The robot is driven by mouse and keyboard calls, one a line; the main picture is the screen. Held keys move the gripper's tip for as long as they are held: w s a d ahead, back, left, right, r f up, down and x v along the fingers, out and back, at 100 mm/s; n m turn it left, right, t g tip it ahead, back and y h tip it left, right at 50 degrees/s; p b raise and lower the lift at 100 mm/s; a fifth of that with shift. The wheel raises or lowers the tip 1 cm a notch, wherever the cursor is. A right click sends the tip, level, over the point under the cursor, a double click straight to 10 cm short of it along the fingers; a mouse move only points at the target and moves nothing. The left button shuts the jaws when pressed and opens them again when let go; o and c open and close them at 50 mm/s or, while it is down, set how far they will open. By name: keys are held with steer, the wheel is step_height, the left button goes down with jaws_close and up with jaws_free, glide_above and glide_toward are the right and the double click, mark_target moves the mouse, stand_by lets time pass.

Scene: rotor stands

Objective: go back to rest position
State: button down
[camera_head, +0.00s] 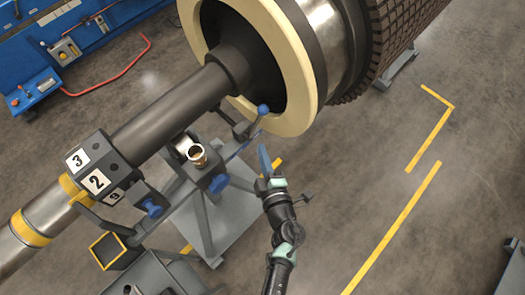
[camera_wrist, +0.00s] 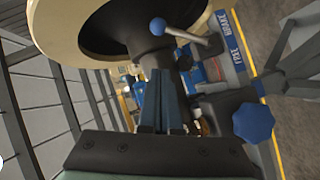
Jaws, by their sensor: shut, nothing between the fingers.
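My gripper (camera_head: 263,152) is at the lower middle of the head view, to the right of the rotor stand (camera_head: 222,222). Its blue fingers are shut with nothing between them. In the wrist view the shut fingers (camera_wrist: 161,85) point toward the dark shaft and the cream ring. A lever with a blue ball (camera_head: 263,109) is just above the fingertips in the head view. The ball (camera_wrist: 157,26) also shows in the wrist view, beyond the fingertips. I cannot tell the exact gap between fingers and lever.
The rotor shaft (camera_head: 170,108) crosses the upper left into a cream ring (camera_head: 300,100). A blue star knob (camera_wrist: 253,122) is right of my fingers. Open floor (camera_head: 350,190) lies to the right.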

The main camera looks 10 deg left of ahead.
steer(key=shift+s+r, duration=0.1)
steer(key=shift+s, duration=0.05)
steer(key=w+d+r+m+t+h+b, duration=0.1)
steer(key=w+d+r+m+t+h, duration=0.2)
steer(key=r, duration=0.7)
steer(key=w+d+r+m+t+h+b, duration=0.1)
steer(key=w+d+r+m+t+b, duration=0.3)
steer(key=r, duration=0.7)
steer(key=w+d+r+m+t+h+p, duration=0.1)
steer(key=w+r+m+h, duration=0.3)
steer(key=r, duration=0.6)
steer(key=s+d+r+m+t+h+b, duration=0.1)
steer(key=s+r+m+h+b, duration=0.15)
steer(key=r, duration=0.65)
steer(key=s+d+r+m+t+h+b, duration=0.15)
steer(key=r+m, duration=0.25)
steer(key=r, duration=0.6)
steer(key=s+a+r+m+t+y+b, duration=0.1)
steer(key=s+a+r+t+y, duration=0.2)
steer(key=s+r, duration=0.8)
steer(key=shift+s+a+y+b, duration=0.35)
steer(key=shift+s+a+y, duration=0.35)
steer(key=shift+y, duration=0.5)
